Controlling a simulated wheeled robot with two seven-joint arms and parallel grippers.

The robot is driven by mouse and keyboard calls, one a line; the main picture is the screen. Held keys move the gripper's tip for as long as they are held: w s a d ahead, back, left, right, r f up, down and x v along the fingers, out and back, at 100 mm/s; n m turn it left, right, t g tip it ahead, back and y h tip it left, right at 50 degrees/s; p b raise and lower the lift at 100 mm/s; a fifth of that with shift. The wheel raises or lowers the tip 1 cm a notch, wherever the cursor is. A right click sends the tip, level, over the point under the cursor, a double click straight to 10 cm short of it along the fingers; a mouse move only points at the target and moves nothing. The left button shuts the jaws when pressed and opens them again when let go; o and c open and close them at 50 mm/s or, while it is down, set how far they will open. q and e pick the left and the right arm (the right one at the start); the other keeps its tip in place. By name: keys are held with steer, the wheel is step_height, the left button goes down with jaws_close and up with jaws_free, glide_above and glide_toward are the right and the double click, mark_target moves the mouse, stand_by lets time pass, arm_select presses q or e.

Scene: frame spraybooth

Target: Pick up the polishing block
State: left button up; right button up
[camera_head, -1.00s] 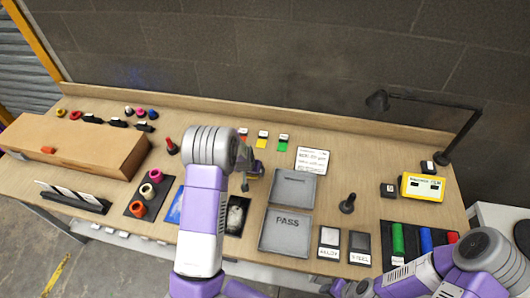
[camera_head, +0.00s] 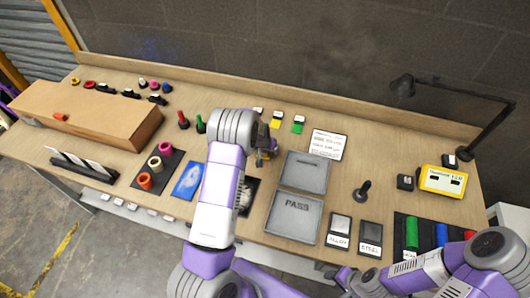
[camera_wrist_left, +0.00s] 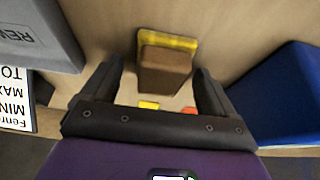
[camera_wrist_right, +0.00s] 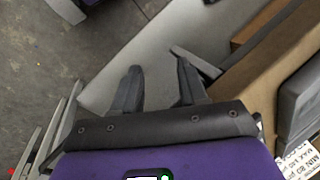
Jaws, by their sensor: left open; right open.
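The polishing block (camera_wrist_left: 165,68) has a brown body and a yellow edge, and it rests on the wooden bench in the left wrist view. My left gripper (camera_wrist_left: 158,74) is open, with one finger on each side of the block in that view. I cannot tell whether the fingers touch it or are still above it. In the head view my left arm hides much of this spot. My right gripper (camera_wrist_right: 158,66) is open and empty, over the bench's front edge and the floor. It shows at the bottom of the head view (camera_head: 345,277).
A grey tray marked PASS (camera_head: 294,217) and another grey tray (camera_head: 304,172) lie right of the left gripper. A black peg (camera_head: 362,190) stands farther right. A cardboard-coloured box (camera_head: 90,113), colored spools (camera_head: 155,163) and a red peg (camera_head: 183,120) are at left.

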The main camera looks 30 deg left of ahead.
arm_select(q)
steer(key=shift+r, duration=0.1)
steer(key=c, duration=1.2)
steer(key=shift+o, duration=0.2)
step_height(320, 180, up, 10)
